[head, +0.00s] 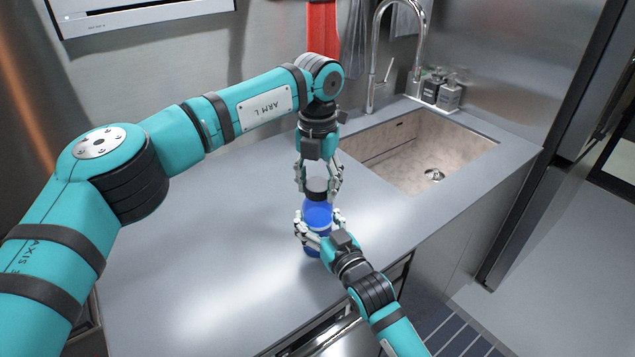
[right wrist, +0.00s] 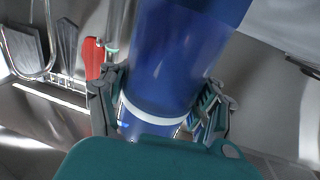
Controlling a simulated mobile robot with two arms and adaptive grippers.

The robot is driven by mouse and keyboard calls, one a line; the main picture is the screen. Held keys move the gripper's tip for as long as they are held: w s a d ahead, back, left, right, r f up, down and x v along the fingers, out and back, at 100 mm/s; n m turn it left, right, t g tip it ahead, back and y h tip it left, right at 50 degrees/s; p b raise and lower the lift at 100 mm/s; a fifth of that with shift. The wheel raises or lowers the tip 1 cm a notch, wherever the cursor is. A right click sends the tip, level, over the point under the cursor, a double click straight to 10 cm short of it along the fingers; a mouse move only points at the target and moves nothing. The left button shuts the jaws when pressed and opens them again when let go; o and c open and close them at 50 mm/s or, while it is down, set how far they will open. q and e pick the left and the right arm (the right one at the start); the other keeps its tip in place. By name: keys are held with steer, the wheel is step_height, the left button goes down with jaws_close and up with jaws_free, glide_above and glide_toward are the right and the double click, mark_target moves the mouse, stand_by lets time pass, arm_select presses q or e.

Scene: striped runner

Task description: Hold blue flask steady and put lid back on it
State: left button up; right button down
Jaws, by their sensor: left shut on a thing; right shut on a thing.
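The blue flask (head: 318,214) stands upright on the grey counter, near its front edge. A dark lid (head: 317,185) is at the top of the flask; I cannot tell whether it is seated or just above it. My left gripper (head: 318,188) comes down from above and is shut on the lid. My right gripper (head: 320,226) is shut around the flask's body from the front. In the right wrist view the flask (right wrist: 175,60) fills the middle, with a white band low down, between the fingers of my right gripper (right wrist: 163,108). The lid is outside that view.
The grey counter (head: 190,250) is clear to the left of the flask. A sink (head: 425,150) with a tall tap (head: 375,55) lies behind right, and soap bottles (head: 449,97) stand at its back corner. A red cloth (head: 322,28) hangs on the wall.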

arm_select(q)
steer(key=m, duration=0.8)
steer(key=shift+m, duration=0.4)
steer(key=m, duration=0.8)
steer(key=o, duration=1.4)
steer(key=shift+c, duration=0.2)
step_height(320, 180, up, 12)
steer(key=shift+f, duration=0.1)
arm_select(e)
steer(key=shift+c, duration=0.7)
jaws_free()
